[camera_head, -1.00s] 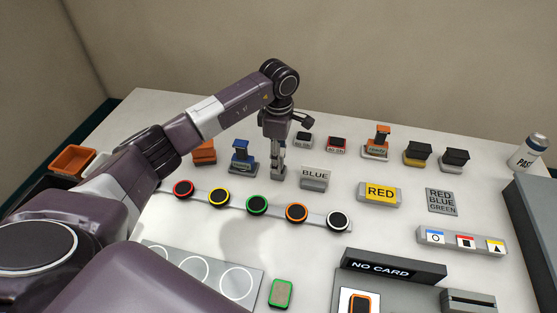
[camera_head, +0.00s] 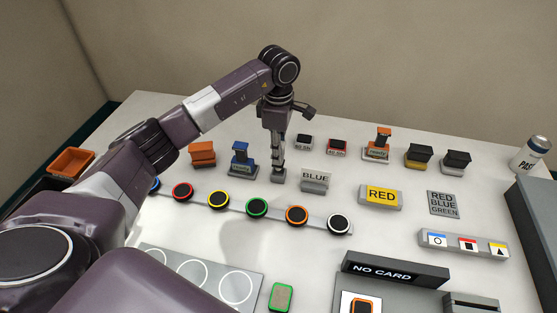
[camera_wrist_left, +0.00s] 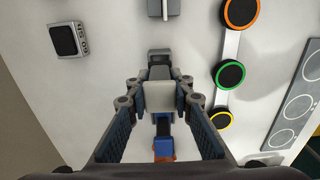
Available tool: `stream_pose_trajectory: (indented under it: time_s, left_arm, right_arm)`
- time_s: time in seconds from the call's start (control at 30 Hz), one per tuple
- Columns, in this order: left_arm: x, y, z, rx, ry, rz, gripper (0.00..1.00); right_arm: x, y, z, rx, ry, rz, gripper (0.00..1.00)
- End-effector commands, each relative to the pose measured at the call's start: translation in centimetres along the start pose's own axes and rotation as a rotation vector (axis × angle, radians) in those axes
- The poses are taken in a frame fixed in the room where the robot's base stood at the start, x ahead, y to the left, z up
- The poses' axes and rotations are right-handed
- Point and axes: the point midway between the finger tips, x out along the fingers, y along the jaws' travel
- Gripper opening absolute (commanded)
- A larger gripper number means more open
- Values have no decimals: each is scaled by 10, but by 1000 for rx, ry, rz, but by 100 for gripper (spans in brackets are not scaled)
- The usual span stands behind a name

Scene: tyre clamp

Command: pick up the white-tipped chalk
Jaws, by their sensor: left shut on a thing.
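In the left wrist view, a pale whitish block (camera_wrist_left: 165,98), which I take as the white-tipped chalk, sits between the fingertips of my left gripper (camera_wrist_left: 162,90). The fingers are shut on its sides. In the head view my left gripper (camera_head: 278,150) points straight down over a small grey base (camera_head: 278,176) at the back middle of the table. The fingers largely hide the held piece there, and I cannot tell whether it is clear of the base. My right gripper is not in view.
A blue stand (camera_head: 242,158) is close left of the gripper, and an orange one (camera_head: 203,151) beyond it. A rail with coloured-rimmed discs (camera_head: 257,208) lies in front. Orange and black-topped stands (camera_head: 377,145) are farther right.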

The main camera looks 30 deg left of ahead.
Motion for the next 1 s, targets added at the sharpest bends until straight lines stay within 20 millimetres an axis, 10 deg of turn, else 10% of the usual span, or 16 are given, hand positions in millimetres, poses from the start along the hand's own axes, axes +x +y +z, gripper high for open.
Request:
stream_pose_trajectory:
  time_s: [0.5, 1.0]
  left_arm:
    - [-135, 1, 0, 0, 0, 5, 0]
    - [-167, 0, 0, -1, 0, 0, 0]
  right_arm:
    - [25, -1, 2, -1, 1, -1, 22]
    - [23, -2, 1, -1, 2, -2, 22]
